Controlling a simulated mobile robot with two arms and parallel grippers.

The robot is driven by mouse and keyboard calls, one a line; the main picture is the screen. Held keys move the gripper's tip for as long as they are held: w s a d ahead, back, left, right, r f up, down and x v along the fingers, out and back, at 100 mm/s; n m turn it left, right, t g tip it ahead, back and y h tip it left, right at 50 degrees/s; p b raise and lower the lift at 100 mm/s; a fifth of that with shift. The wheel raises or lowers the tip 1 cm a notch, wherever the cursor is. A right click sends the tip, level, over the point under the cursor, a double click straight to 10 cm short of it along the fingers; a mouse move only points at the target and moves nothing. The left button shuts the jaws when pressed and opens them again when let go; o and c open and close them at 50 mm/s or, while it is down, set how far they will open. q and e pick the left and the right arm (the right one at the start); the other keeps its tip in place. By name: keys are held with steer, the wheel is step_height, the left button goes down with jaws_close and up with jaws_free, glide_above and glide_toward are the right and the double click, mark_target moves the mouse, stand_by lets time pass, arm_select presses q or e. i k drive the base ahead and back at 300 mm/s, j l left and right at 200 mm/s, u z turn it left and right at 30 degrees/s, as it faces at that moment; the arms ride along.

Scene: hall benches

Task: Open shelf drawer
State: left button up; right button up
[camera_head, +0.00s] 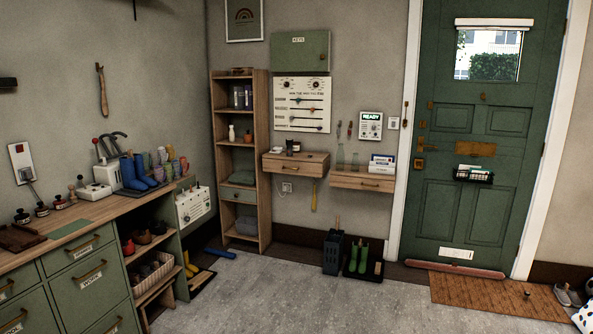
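Two wooden wall shelves with drawers hang on the back wall. The left shelf drawer (292,169) has a small handle on its front and looks shut. The right shelf drawer (362,183) sits slightly lower, also has a handle and looks shut. The tall wooden bookcase (262,150) beside them holds a small grey-green drawer (237,196) with a knob, which looks shut. Neither of my grippers shows in the head view.
A green bench (86,281) with drawers runs along the left wall. A dark umbrella bin (333,251) and green boots (357,257) stand on the floor below the shelves. A green door (489,130) and brown mat (470,292) are at right. The middle floor (270,290) is clear.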

mark_target(295, 164)
steer(key=i+z, duration=0.2)
steer(key=i, duration=3.4)
